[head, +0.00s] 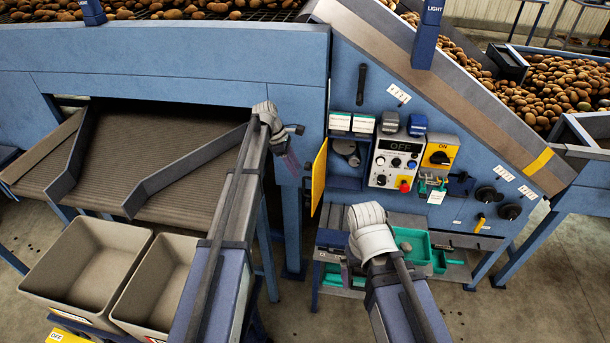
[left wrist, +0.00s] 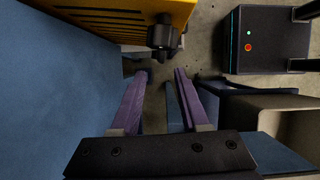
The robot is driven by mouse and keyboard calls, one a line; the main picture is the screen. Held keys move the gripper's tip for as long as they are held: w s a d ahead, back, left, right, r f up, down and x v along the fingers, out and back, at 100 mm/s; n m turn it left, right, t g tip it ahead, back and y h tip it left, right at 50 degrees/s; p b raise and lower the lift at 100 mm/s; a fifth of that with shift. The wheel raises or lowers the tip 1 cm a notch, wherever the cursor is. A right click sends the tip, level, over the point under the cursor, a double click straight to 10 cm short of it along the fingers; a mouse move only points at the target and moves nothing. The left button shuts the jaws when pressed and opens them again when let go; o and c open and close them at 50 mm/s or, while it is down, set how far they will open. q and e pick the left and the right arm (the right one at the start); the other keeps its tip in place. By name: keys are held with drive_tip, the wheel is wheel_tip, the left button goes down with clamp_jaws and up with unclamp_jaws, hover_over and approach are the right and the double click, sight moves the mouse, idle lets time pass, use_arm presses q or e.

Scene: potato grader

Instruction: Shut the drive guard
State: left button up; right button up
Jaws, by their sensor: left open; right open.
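The yellow drive guard (head: 319,178) stands swung open, seen nearly edge-on, at the left of a recess in the blue machine panel. A round drive part (head: 346,150) shows uncovered in the recess. In the left wrist view the slotted yellow guard (left wrist: 120,18) fills the top, with a black knob (left wrist: 165,38) on its edge. My left gripper (head: 291,160) is open and empty just left of the guard; its purple fingers (left wrist: 160,75) point past the knob without holding it. My right gripper (head: 347,277) is open, low in front of the lower bench; its fingers are partly hidden.
A control box (head: 397,160) reading OFF and a yellow rotary switch (head: 440,155) are right of the recess. Below is a bench with green trays (head: 412,243). Grey bins (head: 90,262) stand at lower left, below a ribbed chute (head: 150,150). A blue machine leg (head: 291,225) is beside my left arm.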

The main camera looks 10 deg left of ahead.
sight(304, 192)
use_arm(q)
drive_tip(key=shift+s+d, duration=0.15)
drive_tip(key=shift+d, duration=0.05)
drive_tip(key=b+x, duration=0.7)
drive_tip(key=shift+f, duration=0.35)
drive_tip(key=shift+d, duration=0.1)
clamp_jaws()
idle(1.2)
